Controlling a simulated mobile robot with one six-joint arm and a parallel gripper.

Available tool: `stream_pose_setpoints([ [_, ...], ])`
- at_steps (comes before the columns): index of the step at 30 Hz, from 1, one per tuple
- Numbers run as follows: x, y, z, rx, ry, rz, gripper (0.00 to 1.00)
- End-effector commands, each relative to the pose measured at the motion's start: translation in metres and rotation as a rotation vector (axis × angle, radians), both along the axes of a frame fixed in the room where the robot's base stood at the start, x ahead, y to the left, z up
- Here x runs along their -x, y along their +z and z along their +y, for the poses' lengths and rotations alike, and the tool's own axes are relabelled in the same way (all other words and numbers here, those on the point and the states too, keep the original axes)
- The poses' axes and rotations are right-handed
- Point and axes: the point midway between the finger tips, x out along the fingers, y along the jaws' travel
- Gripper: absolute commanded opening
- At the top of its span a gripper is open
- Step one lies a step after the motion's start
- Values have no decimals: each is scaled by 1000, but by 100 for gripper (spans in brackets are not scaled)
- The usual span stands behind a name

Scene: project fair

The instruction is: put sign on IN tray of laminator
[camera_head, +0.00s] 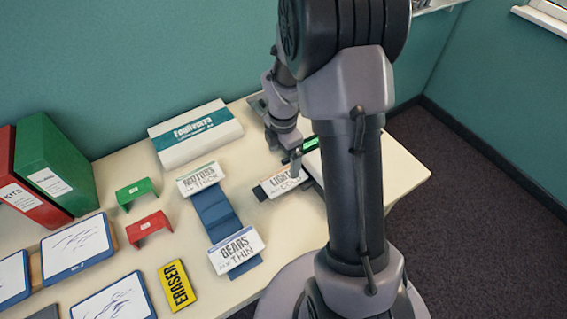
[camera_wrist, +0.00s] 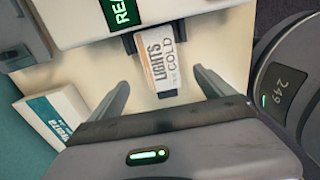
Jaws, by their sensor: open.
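A white sign with an orange edge, lettered LIGHTS and COLD (camera_head: 281,184), lies flat on a dark tray (camera_head: 259,193) in front of the laminator. In the wrist view the sign (camera_wrist: 162,58) lies lengthwise along the tray (camera_wrist: 168,94), one end at the laminator's white body (camera_wrist: 185,8). The laminator has a green lit display (camera_wrist: 121,12); in the head view my arm hides most of it. My gripper (camera_wrist: 164,82) is open, its fingers apart on either side of the sign's near end with gaps. In the head view my gripper (camera_head: 292,163) is just over the sign.
A blue stand (camera_head: 216,212) bears the MOTORS sign (camera_head: 199,179) and the GEARS sign (camera_head: 236,250). A white box (camera_head: 195,134), green and red brackets, a yellow eraser (camera_head: 177,286), framed whiteboards and binders fill the left. Bare table lies right of the blue stand.

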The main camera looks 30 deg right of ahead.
Motion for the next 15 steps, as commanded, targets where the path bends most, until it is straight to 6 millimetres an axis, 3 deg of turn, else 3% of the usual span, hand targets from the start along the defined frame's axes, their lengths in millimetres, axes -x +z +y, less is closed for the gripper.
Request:
stream_pose_setpoints([
  [1,0,16,0,0,-1,-2,92],
  [5,0,31,0,0,-3,-1,92],
  [8,2,55,9,0,-95,-30,92],
  [11,16,114,39,-27,-407,-120,92],
  [12,28,141,56,-59,-583,-163,92],
  [15,72,197,98,-195,-1043,-243,92],
])
